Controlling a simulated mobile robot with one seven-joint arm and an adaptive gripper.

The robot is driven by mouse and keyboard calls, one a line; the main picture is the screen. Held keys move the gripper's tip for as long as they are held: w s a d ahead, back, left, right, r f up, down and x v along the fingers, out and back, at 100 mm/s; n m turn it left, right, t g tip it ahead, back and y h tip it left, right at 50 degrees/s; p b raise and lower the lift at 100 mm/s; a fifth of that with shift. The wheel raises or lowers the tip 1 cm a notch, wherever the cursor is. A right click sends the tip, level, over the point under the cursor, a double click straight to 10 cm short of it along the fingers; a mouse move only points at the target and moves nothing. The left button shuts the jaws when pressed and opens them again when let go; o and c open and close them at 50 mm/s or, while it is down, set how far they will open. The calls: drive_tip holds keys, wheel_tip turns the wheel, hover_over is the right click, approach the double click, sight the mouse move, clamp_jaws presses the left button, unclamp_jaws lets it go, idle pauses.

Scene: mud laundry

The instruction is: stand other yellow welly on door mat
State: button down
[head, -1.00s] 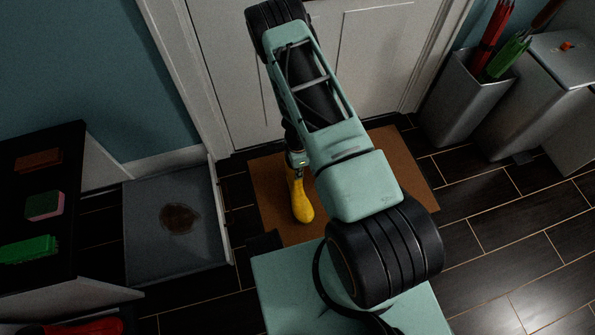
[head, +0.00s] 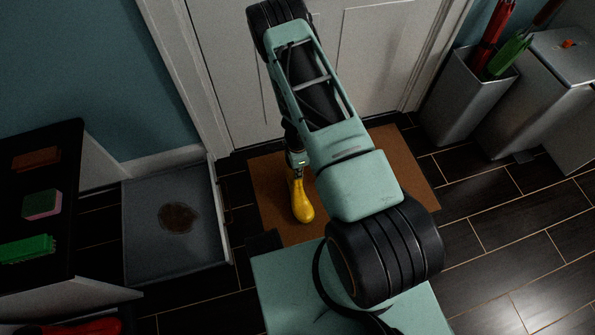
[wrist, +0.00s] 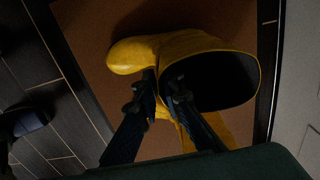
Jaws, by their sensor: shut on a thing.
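A yellow welly (head: 300,201) is upright over the brown door mat (head: 268,189), toe towards the front of the head view. My gripper (head: 297,168) is above it, at its top. In the wrist view my gripper (wrist: 164,86) is shut on this welly (wrist: 140,53), with one finger inside the dark opening and one outside. The mat (wrist: 100,25) lies beneath it; I cannot tell whether the sole touches. More yellow (wrist: 218,124) shows behind the fingers, perhaps a second welly, partly hidden. In the head view my arm covers that part of the mat.
A white door (head: 375,60) stands behind the mat. A grey tray (head: 150,250) with a brown stain lies to the left, beside a dark-topped bench (head: 75,160). Grey bins (head: 465,100) stand at the right. Dark floor is clear at the lower right.

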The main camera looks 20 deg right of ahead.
drive_tip(key=shift+f, duration=0.15)
drive_tip(key=shift+f+b, duration=0.45)
drive_tip(key=shift+b, duration=0.15)
idle(0.4)
drive_tip(key=shift+f+b, duration=0.35)
drive_tip(key=shift+b, duration=0.05)
drive_tip(key=c, duration=2)
unclamp_jaws()
drive_tip(key=shift+o, duration=0.3)
drive_tip(key=o, duration=0.4)
drive_tip(key=shift+o, duration=0.2)
